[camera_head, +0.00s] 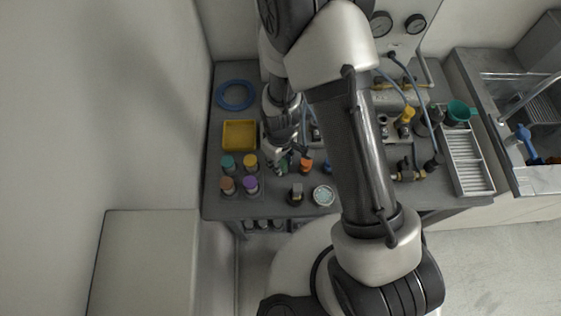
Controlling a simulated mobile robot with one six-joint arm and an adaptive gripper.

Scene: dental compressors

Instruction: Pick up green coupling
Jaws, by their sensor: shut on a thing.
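My gripper (282,158) is shut on a small dark green coupling (281,167), just above or at the grey bench (222,208). The fingers hide much of it, and I cannot tell whether it touches the bench. A teal-green piece (227,161) stands apart to the left, in a group of caps.
Yellow (250,161), brown (227,185) and purple (250,184) pieces stand left of my gripper. A yellow tray (239,135) and blue hose coil (235,95) lie behind. An orange piece (306,165) and round dish (323,195) are close on the right.

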